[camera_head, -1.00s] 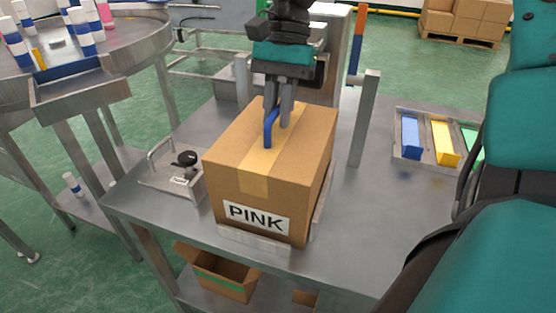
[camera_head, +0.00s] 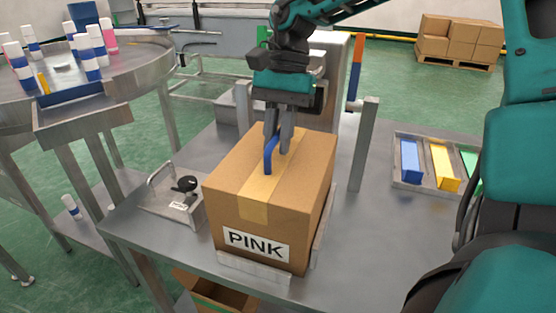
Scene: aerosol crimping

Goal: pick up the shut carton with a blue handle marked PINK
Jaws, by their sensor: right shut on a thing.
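The shut brown carton (camera_head: 300,180) stands upright on the metal table, with a strip of tan tape over its top and a white PINK label (camera_head: 255,245) on its front. A blue handle (camera_head: 269,153) rises from its top. My right gripper (camera_head: 277,148) points down from above the carton and is shut on the blue handle. The carton's base sits against a low metal lip at its front and right side; I see no gap under it. My left gripper is not in view.
A metal fixture with a black knob (camera_head: 185,184) lies left of the carton. A metal post (camera_head: 363,145) stands close behind on the right. A tray (camera_head: 405,183) with blue, yellow and green blocks is at the right. An open carton (camera_head: 213,293) is below the table.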

